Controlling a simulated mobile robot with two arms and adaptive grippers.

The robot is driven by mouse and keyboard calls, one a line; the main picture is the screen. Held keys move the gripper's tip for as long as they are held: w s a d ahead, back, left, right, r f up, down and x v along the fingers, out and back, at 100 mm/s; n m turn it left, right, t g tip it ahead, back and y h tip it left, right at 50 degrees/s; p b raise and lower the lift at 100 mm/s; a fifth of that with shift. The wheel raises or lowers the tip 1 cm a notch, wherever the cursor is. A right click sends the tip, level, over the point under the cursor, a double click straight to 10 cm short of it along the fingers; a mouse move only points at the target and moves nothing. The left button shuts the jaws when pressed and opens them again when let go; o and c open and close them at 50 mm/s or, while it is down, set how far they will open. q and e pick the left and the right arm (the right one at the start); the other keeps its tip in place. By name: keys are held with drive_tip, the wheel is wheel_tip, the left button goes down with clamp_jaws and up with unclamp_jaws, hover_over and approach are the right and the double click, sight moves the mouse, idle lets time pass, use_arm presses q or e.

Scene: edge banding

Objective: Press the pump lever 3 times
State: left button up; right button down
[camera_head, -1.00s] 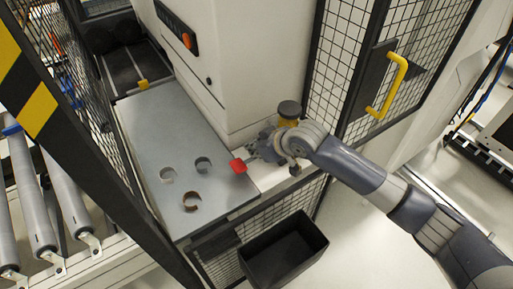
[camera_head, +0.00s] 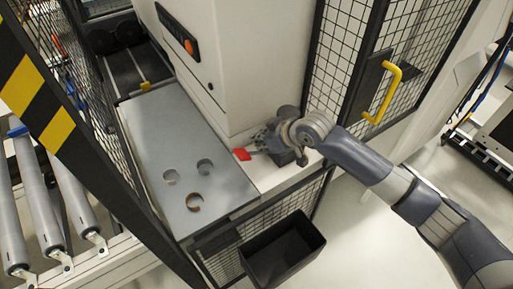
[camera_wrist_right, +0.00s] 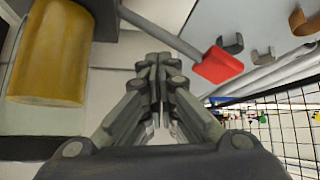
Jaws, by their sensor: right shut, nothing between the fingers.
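The pump's lever is a grey rod with a red tip (camera_head: 242,154), sticking out to the left over the near end of the metal plate. In the right wrist view the red tip (camera_wrist_right: 218,66) and rod run across just beyond my fingertips. The pump's yellow cylinder (camera_wrist_right: 50,60) stands at the left of that view. In the head view my right gripper (camera_head: 265,139) hides most of the pump. In the right wrist view the right gripper (camera_wrist_right: 160,65) has its fingers together and empty. I cannot tell whether they touch the rod. My left gripper is not in view.
A black bin (camera_head: 285,255) is below in front. A mesh door with a yellow handle (camera_head: 383,95) is at the right. The white machine housing (camera_head: 245,70) stands behind.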

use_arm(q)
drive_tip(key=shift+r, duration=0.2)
use_arm(e)
drive_tip(key=shift+r, duration=0.25)
use_arm(q)
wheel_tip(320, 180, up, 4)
drive_tip(key=p, duration=0.3)
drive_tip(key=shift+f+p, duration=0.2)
drive_tip(key=shift+p, duration=0.15)
use_arm(e)
drive_tip(key=r, duration=0.1)
drive_tip(key=w+d+r, duration=0.1)
drive_tip(key=r, duration=0.1)
drive_tip(key=d+r, duration=0.1)
drive_tip(key=shift+w+r, duration=0.15)
drive_tip(key=shift+w, duration=0.1)
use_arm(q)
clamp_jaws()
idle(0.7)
